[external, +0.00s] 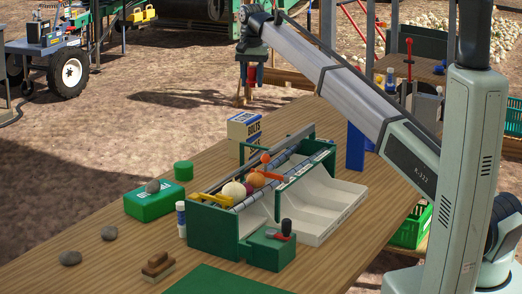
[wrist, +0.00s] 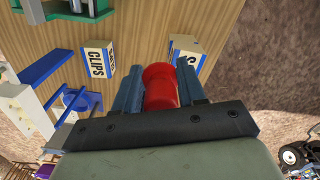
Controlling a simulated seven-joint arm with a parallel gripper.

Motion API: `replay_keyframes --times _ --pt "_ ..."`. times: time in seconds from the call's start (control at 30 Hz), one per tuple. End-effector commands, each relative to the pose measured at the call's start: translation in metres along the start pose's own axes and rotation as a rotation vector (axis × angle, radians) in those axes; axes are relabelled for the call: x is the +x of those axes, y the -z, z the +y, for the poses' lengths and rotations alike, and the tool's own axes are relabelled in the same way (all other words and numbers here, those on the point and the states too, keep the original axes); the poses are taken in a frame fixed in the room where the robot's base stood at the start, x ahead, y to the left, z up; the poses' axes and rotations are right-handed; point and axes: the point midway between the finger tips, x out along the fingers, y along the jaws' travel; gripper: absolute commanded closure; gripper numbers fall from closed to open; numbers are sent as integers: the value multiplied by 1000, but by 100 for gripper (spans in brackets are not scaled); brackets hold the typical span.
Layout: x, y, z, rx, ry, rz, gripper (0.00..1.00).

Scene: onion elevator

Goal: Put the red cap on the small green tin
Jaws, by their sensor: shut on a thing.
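My gripper (external: 252,80) is raised above the far edge of the wooden table in the external view. It is shut on the red cap (wrist: 162,88), which sits between the two blue-grey fingers in the wrist view. The cap's red also shows between the fingers in the external view (external: 252,74). The small green tin (external: 183,171) stands upright on the table, to the left of and below my gripper in the external view. I cannot make out the tin in the wrist view.
A green case (external: 150,204) with a stone on top is near the tin. A white bottle (external: 181,220) and stones (external: 70,258) stand nearer.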

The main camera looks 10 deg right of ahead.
Motion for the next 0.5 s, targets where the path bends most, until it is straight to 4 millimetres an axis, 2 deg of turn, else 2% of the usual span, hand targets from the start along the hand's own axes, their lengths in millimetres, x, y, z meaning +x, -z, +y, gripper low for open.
replay_keyframes --times 0.03,0.2,0.3,0.5 --pt "0 -10 -24 -8 0 0 89" --pt "0 -47 -88 -14 -1 0 89" --pt "0 -69 -121 -17 -1 0 89" --pt "1 -103 -165 -21 0 0 89"
